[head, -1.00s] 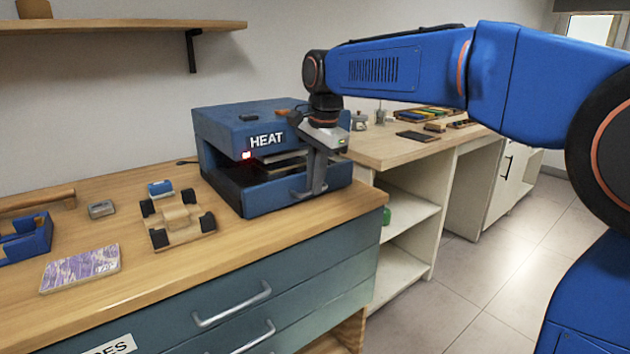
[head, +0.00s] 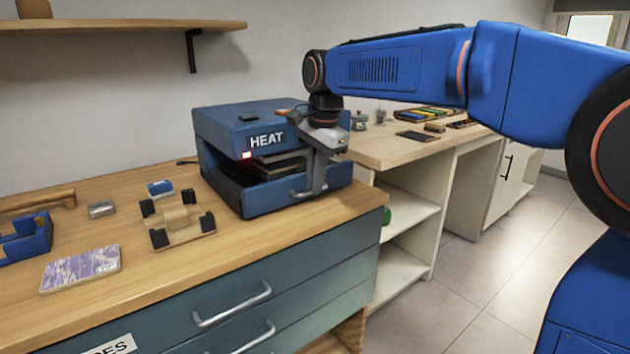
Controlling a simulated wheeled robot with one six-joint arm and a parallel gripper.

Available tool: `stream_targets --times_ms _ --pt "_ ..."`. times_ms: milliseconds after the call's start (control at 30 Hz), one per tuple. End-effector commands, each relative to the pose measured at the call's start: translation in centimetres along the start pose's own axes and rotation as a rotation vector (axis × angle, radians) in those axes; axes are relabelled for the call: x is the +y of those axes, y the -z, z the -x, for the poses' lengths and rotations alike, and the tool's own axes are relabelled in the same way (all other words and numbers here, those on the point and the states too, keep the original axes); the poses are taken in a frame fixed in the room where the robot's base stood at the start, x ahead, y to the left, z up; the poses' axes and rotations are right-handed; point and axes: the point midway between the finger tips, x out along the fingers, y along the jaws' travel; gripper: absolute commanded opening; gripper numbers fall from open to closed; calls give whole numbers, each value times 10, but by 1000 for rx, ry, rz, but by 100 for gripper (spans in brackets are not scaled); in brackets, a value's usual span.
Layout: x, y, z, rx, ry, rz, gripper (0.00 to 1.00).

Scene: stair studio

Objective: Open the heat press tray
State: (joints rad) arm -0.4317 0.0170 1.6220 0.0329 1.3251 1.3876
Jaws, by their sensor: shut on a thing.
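The blue heat press (head: 228,128), marked HEAT with a red light on its front, stands on the wooden counter. Its tray (head: 268,198) is the blue lower part, with a pale grey handle (head: 299,194) on its front. A dark plate (head: 280,163) shows in the gap above the tray. My gripper (head: 312,193) reaches down in front of the press and is shut on the tray handle. The gripper hides part of the handle and the right side of the press front.
A wooden jig with black corners (head: 178,220), a small blue block (head: 160,188), a grey block (head: 101,209) and a purple patterned pad (head: 80,268) lie left of the press. Drawers with a handle (head: 232,304) are below. A wall shelf (head: 120,26) hangs above.

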Motion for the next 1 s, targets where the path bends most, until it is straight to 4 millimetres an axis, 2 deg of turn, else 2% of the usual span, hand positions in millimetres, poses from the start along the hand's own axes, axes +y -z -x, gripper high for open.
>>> stream_targets --times_ms 467,633,833,1000 --pt "0 0 1 0 1 0 0" --pt "6 0 2 0 2 0 0" --pt "35 -1 8 1 2 0 0" --pt "76 -1 15 1 3 -2 0"
